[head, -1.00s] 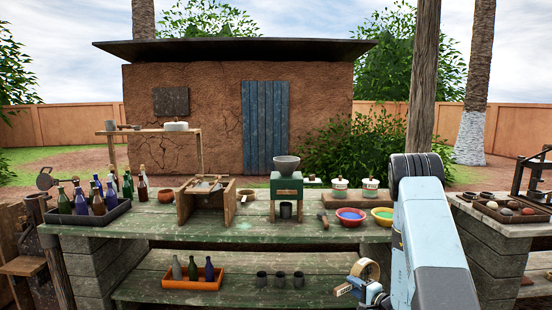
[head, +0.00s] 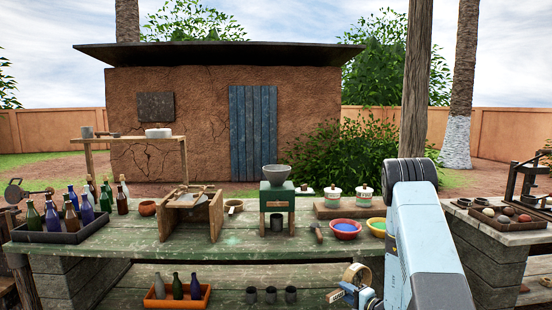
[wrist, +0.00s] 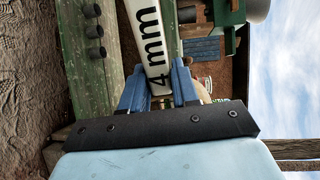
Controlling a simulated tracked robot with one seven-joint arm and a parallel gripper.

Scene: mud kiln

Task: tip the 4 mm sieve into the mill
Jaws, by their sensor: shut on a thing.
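My gripper (head: 350,293) is low at the right in the head view, in front of the bench. It is shut on the pale, flat handle of the 4 mm sieve (head: 357,272). The sieve's round, tan rim stands on edge just above the jaws. In the wrist view the handle (wrist: 150,40) reads "4 mm" between the blue fingers; the sieve's mesh and contents cannot be made out. The mill (head: 277,198) is a green box with a grey hopper (head: 277,175) on top. It stands on the bench, up and left of my gripper, clear of the sieve.
The bench (head: 110,245) carries a tray of bottles (head: 65,232), a wooden frame (head: 190,210), lidded jars (head: 334,197) and bowls of coloured powder (head: 346,229). On the lower shelf are an orange bottle tray (head: 178,298) and dark cups (head: 270,295). A post (head: 416,80) rises behind my arm.

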